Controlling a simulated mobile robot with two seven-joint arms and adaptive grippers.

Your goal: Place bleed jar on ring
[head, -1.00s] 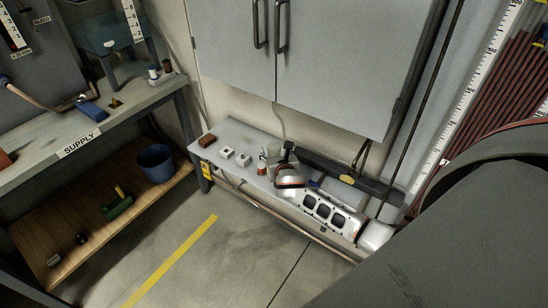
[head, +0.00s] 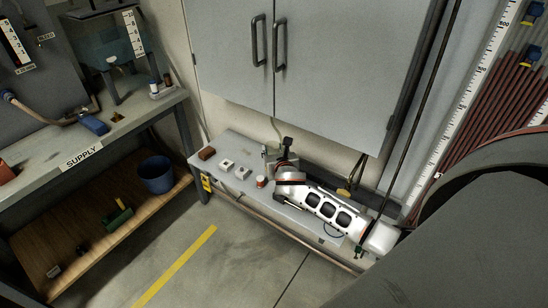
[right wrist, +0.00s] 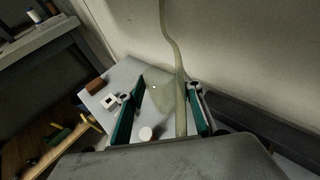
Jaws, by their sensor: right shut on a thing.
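My right gripper (right wrist: 160,112) is low over the grey bench at the foot of the cabinet; in the head view its arm comes in from the right (head: 325,205). Its green-padded fingers stand apart, one on each side of a clear, pale thing (right wrist: 168,92) that looks like the bleed jar. The jar's outline is faint, and I cannot tell whether its base touches the bench. I cannot make out the ring for certain. My left gripper is out of view.
A pale hose (right wrist: 170,40) hangs behind the gripper. The cabinet (head: 330,70) overhangs the bench's back.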

